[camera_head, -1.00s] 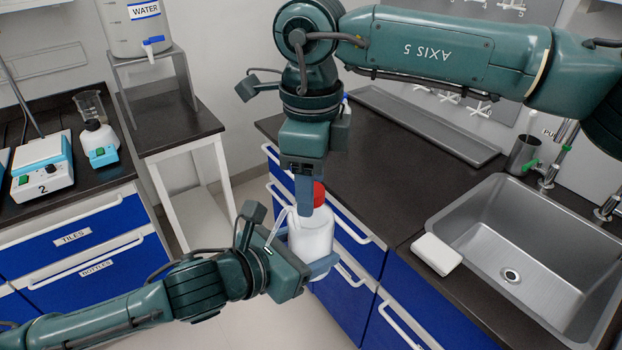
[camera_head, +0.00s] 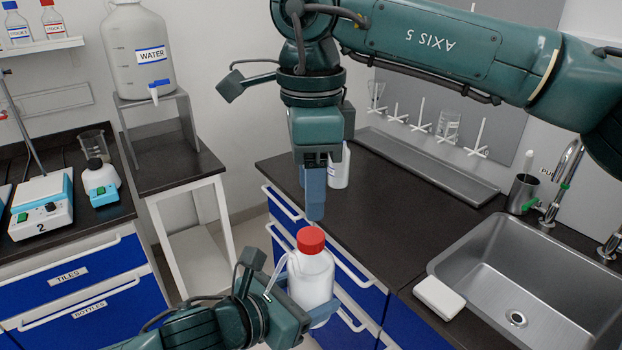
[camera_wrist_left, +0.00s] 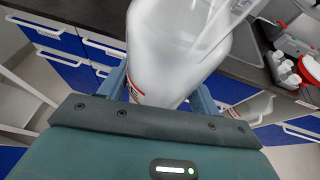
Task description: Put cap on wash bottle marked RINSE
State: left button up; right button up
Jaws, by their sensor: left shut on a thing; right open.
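A white wash bottle (camera_head: 312,284) with a bent spout tube stands upright in my left gripper (camera_head: 312,302), whose blue fingers are shut around its body. In the left wrist view the bottle (camera_wrist_left: 180,50) sits between the two fingers, with part of a red-edged label showing; its wording cannot be read. A red cap (camera_head: 311,239) sits on top of the bottle's neck; how tightly it is seated cannot be told. My right gripper (camera_head: 315,205) points down just above the cap, open and apart from it.
Another white bottle (camera_head: 340,168) stands on the dark counter (camera_head: 385,215) behind my right gripper. The sink (camera_head: 515,285) with a white block (camera_head: 438,297) at its edge is on the right. A WATER carboy (camera_head: 139,45) stands on a stand at the left. The counter's middle is clear.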

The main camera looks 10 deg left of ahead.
aim_at(311, 235)
jog(key=shift+r+n, duration=0.35)
jog(key=shift+n, duration=0.15)
jog(key=shift+f, duration=0.1)
jog(key=shift+f, duration=3.95)
jog(key=shift+c, duration=0.3)
jog(key=c, duration=1)
jog(key=o, duration=1.2)
jog(key=shift+r, duration=0.1)
